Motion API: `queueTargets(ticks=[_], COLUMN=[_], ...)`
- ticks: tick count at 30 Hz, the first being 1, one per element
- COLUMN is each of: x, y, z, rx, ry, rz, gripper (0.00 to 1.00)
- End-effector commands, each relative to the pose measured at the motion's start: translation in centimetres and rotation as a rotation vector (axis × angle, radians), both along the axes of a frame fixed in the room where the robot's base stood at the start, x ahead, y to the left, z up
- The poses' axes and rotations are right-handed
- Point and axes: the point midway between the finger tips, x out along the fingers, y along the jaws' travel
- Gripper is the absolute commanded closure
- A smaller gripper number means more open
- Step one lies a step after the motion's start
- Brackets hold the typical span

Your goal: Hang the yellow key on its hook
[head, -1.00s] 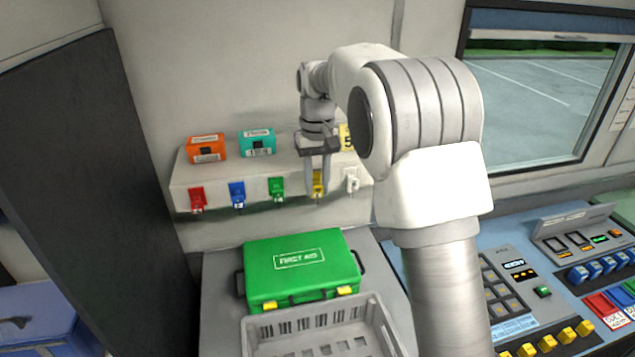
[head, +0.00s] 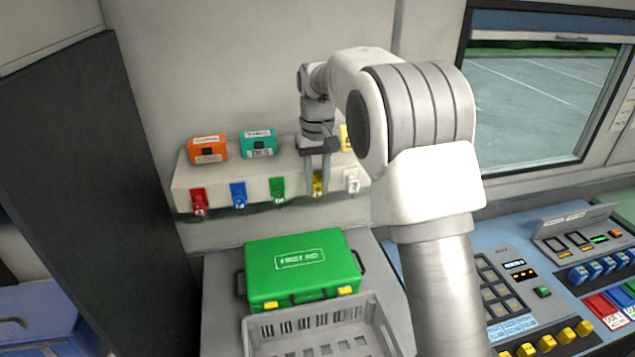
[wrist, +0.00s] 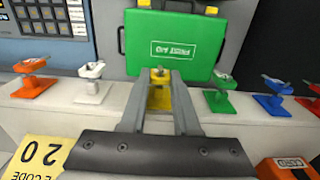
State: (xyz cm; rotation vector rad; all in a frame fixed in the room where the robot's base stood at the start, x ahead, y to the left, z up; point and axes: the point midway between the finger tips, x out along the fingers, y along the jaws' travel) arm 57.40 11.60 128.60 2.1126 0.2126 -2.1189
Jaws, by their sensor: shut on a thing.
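The yellow key (head: 318,184) is between the fingertips of my gripper (head: 318,188), at the front face of the white shelf between the green and white tags. In the wrist view my gripper (wrist: 160,92) is shut on the yellow key (wrist: 160,92), with yellow showing between the two grey fingers. A small metal piece shows at its top end. The yellow key's hook cannot be made out apart from the key and fingers, so I cannot tell whether the key hangs on it.
Red (head: 199,202), blue (head: 238,195), green (head: 277,190) and white (head: 352,181) tags line the shelf front (head: 183,183). Orange (head: 208,149) and teal (head: 258,143) boxes stand on top. A green first aid case (head: 300,268) and grey crate (head: 262,328) are below.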

Motion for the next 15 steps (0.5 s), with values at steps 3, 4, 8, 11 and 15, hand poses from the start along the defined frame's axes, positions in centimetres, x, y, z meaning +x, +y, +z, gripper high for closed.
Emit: queueTargets(ticks=[3, 4, 8, 11, 15], x=[-0.01, -0.01, -0.03, -0.04, -0.03], y=[0.01, 0.00, -0.01, -0.01, -0.01], z=[0.00, 0.00, -0.17, -0.25, -0.24], rx=[0.000, 0.000, 0.000, 0.000, 0.000], ry=[0.000, 0.000, 0.001, 0.001, 0.000], rz=[0.000, 0.000, 0.000, 0.000, 0.000], gripper=[1.00, 1.00, 1.00, 1.00, 0.67])
